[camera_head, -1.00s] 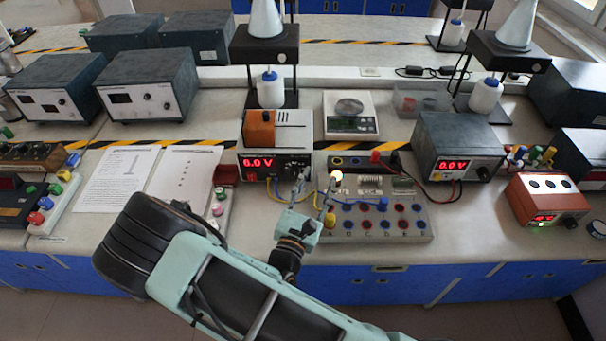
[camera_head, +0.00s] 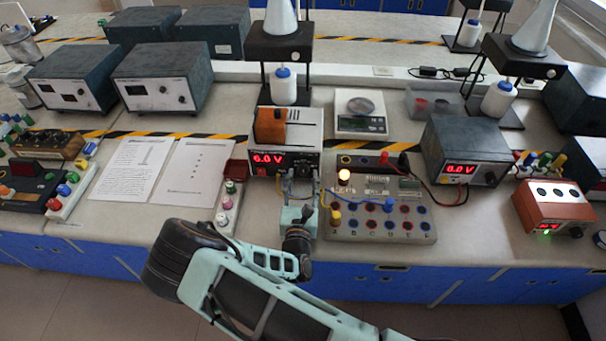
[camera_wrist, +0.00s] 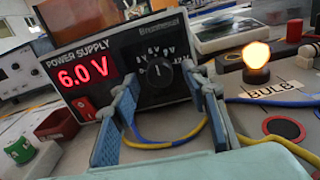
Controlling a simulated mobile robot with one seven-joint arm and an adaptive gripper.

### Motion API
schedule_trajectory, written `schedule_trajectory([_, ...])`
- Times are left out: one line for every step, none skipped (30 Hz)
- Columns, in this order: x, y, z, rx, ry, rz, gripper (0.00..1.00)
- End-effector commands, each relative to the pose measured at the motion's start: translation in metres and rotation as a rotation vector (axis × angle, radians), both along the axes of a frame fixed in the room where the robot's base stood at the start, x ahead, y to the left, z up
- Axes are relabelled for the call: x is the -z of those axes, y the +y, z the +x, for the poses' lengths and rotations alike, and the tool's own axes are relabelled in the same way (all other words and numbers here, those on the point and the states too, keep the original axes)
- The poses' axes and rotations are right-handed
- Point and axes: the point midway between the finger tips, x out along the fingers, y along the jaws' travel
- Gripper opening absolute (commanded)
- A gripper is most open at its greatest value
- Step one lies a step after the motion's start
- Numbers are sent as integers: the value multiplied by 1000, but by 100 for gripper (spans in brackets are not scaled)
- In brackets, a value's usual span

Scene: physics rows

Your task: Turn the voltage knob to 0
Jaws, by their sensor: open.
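The power supply (camera_head: 284,135) stands behind my gripper, and its red display reads 6.0 V. In the wrist view the power supply (camera_wrist: 115,45) shows its black voltage knob (camera_wrist: 160,72), with its white pointer mark roughly upright at the middle of the printed scale. My gripper (camera_wrist: 160,88) is open, one blue finger to the left of the knob and one to the right, with nothing held. Whether the fingertips reach the knob's depth is unclear. In the head view my gripper (camera_head: 302,192) is just in front of the supply's panel, and the knob is hard to make out.
A lit bulb (camera_wrist: 257,57) glows on the circuit board (camera_head: 380,235) at the right. Yellow and blue wires (camera_wrist: 165,142) run below the knob, between my fingers. A red switch (camera_wrist: 84,108) is left of my gripper. Papers (camera_head: 185,172) lie at the left.

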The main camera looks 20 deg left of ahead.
Motion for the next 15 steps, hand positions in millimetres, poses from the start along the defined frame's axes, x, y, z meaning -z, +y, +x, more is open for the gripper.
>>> schedule_trajectory([-1,1,5,1,-1,1,42])
schedule_trajectory([0,1,7,1,0,0,42])
schedule_trajectory([0,2,9,2,0,0,42])
schedule_trajectory([0,2,10,1,1,0,42])
schedule_trajectory([0,2,11,1,1,0,42])
schedule_trajectory([0,3,11,1,1,0,42])
schedule_trajectory([0,3,12,1,0,0,42])
schedule_trajectory([0,3,12,1,0,0,42])
schedule_trajectory([0,3,12,1,0,0,42])
schedule_trajectory([0,3,12,1,0,0,42])
schedule_trajectory([0,3,12,1,0,0,42])
schedule_trajectory([0,3,11,1,0,0,42])
schedule_trajectory([0,3,12,1,0,0,40])
schedule_trajectory([0,3,11,1,0,0,37])
schedule_trajectory([0,3,11,1,0,0,33])
